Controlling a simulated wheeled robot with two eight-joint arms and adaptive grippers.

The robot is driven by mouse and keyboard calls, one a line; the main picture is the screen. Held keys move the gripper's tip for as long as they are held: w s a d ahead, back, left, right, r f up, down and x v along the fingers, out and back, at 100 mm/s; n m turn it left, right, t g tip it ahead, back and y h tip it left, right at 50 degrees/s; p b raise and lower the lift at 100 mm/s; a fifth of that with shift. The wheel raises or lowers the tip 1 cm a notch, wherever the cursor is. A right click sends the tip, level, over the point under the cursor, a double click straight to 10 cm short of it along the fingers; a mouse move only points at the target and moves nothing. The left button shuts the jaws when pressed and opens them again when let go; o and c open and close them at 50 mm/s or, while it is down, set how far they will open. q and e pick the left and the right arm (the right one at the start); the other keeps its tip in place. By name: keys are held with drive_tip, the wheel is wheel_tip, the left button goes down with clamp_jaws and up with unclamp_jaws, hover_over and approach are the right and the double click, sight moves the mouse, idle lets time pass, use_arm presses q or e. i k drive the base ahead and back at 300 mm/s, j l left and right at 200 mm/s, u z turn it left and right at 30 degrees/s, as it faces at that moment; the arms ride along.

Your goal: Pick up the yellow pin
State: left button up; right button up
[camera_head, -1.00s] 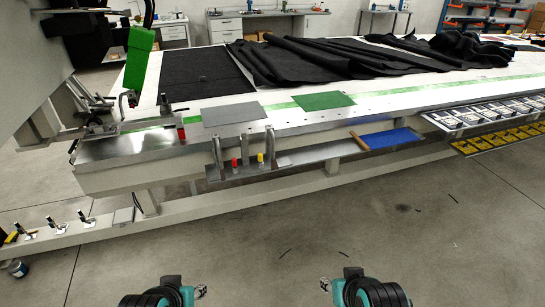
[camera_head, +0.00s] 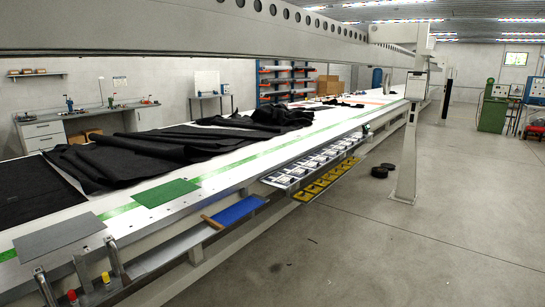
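The yellow pin (camera_head: 106,278) stands upright near the bottom left, on the low metal shelf along the table's front side. A red pin (camera_head: 72,297) stands to its left, partly cut off by the bottom edge. Metal upright brackets (camera_head: 115,259) stand close around the pins. Neither of my grippers shows in this view, so nothing can be told of their state.
The long white table (camera_head: 150,215) carries black fabric (camera_head: 150,148), a green sheet (camera_head: 166,192) and a grey sheet (camera_head: 58,237). Blue (camera_head: 238,210) and yellow trays (camera_head: 318,184) jut from its front. A gantry leg (camera_head: 407,150) stands right.

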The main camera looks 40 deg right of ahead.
sight(104, 275)
drive_tip(key=z, duration=1.85)
drive_tip(key=u, duration=1.85)
drive_tip(key=i+l+u, duration=0.1)
drive_tip(key=i, duration=0.2)
drive_tip(key=i+l+u, duration=0.1)
drive_tip(key=i+l, duration=0.15)
drive_tip(key=i, duration=0.1)
